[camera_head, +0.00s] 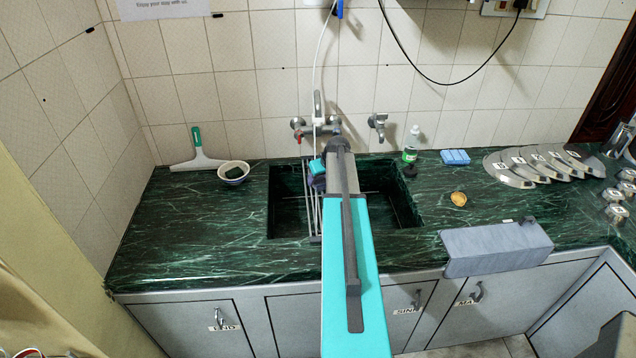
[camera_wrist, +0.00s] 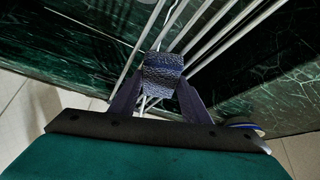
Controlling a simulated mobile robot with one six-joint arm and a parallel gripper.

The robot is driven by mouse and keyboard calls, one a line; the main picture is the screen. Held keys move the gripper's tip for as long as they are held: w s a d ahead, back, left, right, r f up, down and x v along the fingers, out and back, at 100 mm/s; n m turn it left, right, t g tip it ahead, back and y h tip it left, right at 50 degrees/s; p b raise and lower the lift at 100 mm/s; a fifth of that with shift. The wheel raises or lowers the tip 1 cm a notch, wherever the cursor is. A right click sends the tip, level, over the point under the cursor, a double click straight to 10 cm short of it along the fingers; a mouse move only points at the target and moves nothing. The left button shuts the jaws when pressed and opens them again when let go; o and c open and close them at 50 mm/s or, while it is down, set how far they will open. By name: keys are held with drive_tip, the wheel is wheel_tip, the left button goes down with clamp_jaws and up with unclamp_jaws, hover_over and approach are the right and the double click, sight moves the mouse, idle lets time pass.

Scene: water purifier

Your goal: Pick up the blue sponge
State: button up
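A light blue block (camera_head: 455,157), which looks like a sponge, lies on the green marble counter right of the sink, near the back wall. My gripper (camera_head: 317,180) is over the left part of the sink, close to the metal bars, well left of that block. In the wrist view, my gripper (camera_wrist: 163,92) has its two dark fingers on either side of a textured blue-grey block (camera_wrist: 163,72), which looks like a sponge, and seems closed on it. Metal bars show behind it. My arm hides part of the sink in the head view.
The sink (camera_head: 400,205) has metal bars (camera_head: 312,205) at its left and taps (camera_head: 320,128) behind. A bowl (camera_head: 233,172) and a squeegee (camera_head: 197,155) are at left. A green bottle (camera_head: 410,155), a yellowish item (camera_head: 458,199) and several metal plates (camera_head: 545,163) are at right.

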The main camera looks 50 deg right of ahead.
sight(319, 180)
drive_tip(key=c, duration=0.5)
drive_tip(key=shift+r, duration=0.1)
drive_tip(key=shift+r+b, duration=1.1)
drive_tip(key=shift+r, duration=0.55)
drive_tip(key=s+a+b, duration=0.1)
drive_tip(key=s+a, duration=0.1)
drive_tip(key=s, duration=0.3)
drive_tip(key=s+a+r+b, duration=0.1)
drive_tip(key=s+a+b, duration=0.1)
drive_tip(key=s, duration=0.2)
drive_tip(key=s+a+b, duration=0.1)
drive_tip(key=s+a, duration=0.1)
drive_tip(key=s, duration=0.3)
drive_tip(key=shift+s+a+r+b, duration=0.25)
drive_tip(key=shift+s+a+b, duration=0.05)
drive_tip(key=shift+b, duration=0.05)
